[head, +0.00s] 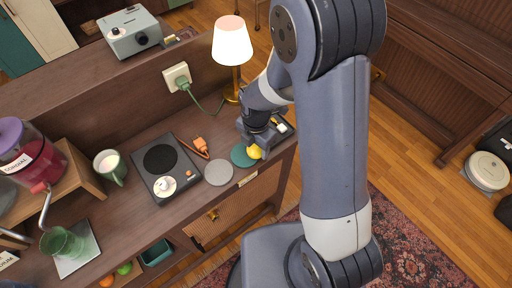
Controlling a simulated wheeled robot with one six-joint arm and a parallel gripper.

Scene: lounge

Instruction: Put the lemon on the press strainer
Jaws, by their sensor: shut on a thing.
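The lemon (255,152) is a small yellow fruit at the right end of the wooden sideboard. My gripper (252,144) points down and is shut on it; the fingers hide its upper part. The lemon overlaps the right edge of a green disc (241,155); I cannot tell whether it touches the top or hangs just above.
A lit lamp (232,43) stands behind my gripper.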

